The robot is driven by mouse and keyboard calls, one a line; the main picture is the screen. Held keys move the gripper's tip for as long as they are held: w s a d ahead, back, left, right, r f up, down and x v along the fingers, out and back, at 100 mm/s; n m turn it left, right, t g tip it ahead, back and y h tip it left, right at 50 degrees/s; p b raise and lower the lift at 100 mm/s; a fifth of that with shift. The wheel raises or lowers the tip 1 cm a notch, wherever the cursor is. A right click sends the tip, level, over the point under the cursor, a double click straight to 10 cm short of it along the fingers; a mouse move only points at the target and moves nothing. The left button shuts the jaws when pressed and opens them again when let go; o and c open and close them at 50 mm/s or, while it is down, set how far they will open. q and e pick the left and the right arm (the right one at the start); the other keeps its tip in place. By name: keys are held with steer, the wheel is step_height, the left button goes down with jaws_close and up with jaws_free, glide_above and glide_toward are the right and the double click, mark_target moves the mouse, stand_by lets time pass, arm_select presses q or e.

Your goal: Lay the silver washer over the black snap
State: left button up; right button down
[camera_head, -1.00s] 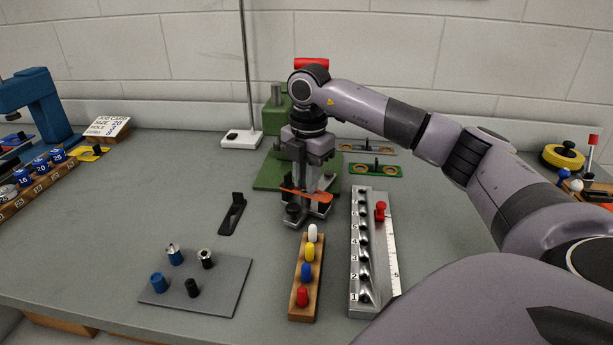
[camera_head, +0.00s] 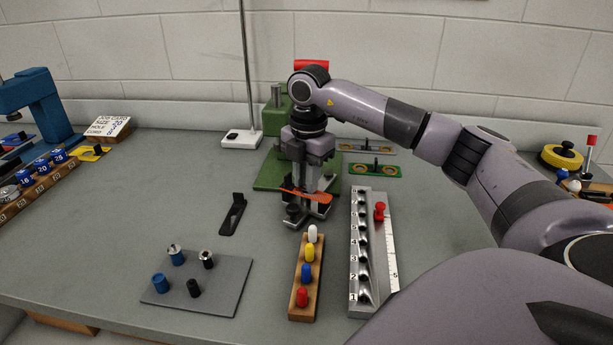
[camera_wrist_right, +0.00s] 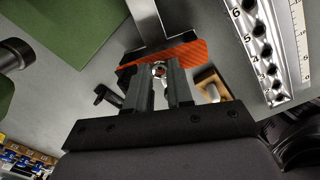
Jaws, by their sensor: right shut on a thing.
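My right gripper (camera_head: 308,188) is low over the front edge of the green press. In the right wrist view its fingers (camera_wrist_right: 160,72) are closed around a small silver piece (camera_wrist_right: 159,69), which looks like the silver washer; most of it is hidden. An orange-red plate (camera_wrist_right: 180,56) lies just beyond the fingertips; contact is unclear. A plain black post (camera_head: 193,288), which may be the black snap, stands on a grey plate (camera_head: 228,284) at front left. Beside it stand a black post with a silver top (camera_head: 206,259), a blue one with a silver top (camera_head: 176,254) and a plain blue one (camera_head: 160,282).
A wooden block (camera_head: 293,315) with coloured pegs and a numbered metal block (camera_head: 360,300) with a red knob stand front centre. A black bracket (camera_head: 233,213) lies between the grey plate and the green press (camera_head: 270,176). The table around the bracket is clear.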

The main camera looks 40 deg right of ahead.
steer(key=shift+f, duration=0.45)
stand_by(0.5)
steer(key=shift+r+p, duration=0.4)
steer(key=shift+r, duration=0.05)
steer(key=c, duration=0.9)
jaws_free()
